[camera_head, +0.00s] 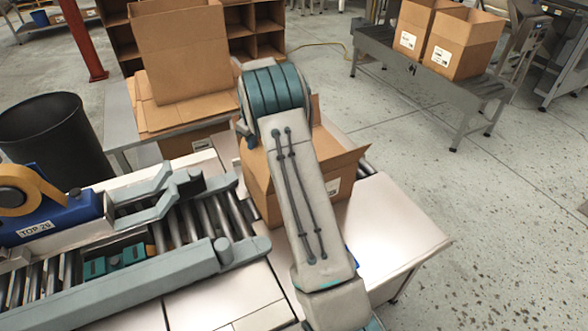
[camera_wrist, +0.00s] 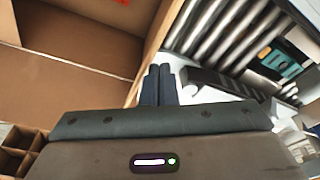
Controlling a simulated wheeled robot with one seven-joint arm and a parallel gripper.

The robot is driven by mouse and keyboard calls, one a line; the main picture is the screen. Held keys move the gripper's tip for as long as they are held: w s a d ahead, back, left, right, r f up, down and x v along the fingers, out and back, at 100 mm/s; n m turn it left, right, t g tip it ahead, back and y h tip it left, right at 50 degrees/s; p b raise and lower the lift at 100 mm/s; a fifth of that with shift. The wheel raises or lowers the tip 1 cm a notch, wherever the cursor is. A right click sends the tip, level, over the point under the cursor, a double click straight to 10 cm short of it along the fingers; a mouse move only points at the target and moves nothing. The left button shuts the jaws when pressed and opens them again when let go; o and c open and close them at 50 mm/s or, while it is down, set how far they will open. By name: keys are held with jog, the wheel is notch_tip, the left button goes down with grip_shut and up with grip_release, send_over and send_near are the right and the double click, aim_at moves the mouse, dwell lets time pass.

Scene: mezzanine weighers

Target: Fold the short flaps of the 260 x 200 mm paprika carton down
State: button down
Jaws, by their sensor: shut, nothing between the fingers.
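The open brown carton (camera_head: 258,190) stands on the steel table at the end of the roller conveyor, partly hidden behind my arm in the head view. One flap (camera_head: 346,163) sticks outward at its right side. The other flaps are mostly hidden. In the wrist view the carton (camera_wrist: 75,65) fills the left side, with brown inner faces and an orange mark at the top. My gripper (camera_wrist: 157,72) is shut and empty, its fingertips beside the carton's edge. I cannot tell whether they touch it. The head view hides the gripper behind my arm.
A tape machine (camera_head: 45,210) with side rails stands on the conveyor (camera_head: 180,225) at left. A large open box on flat cardboard (camera_head: 180,55) stands behind. A black bin (camera_head: 55,140) is at left. Two cartons (camera_head: 462,42) sit on another conveyor. Bare table (camera_head: 395,230) lies right.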

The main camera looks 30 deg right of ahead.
jog(key=shift+d, duration=0.1)
jog(key=shift+d+f+b, duration=0.25)
jog(key=shift+d+f, duration=0.05)
jog(key=shift+d, duration=0.4)
jog(key=shift+d+f+b, duration=0.2)
jog(key=shift+d+f, duration=0.05)
jog(key=shift+d, duration=0.45)
jog(key=shift+d+f+b, duration=0.25)
jog(key=shift+d+f, duration=0.05)
jog(key=shift+d, duration=0.4)
jog(key=shift+d+f+b, duration=1)
jog(key=shift+d+f, duration=0.4)
jog(key=shift+d, duration=0.1)
jog(key=shift+f, duration=0.1)
jog(key=f, duration=0.1)
jog(key=d+f+b, duration=0.1)
jog(key=b, duration=0.1)
jog(key=shift+d+f, duration=0.25)
jog(key=shift+f, duration=0.15)
jog(key=shift+f+b, duration=0.25)
jog(key=shift+b, duration=0.05)
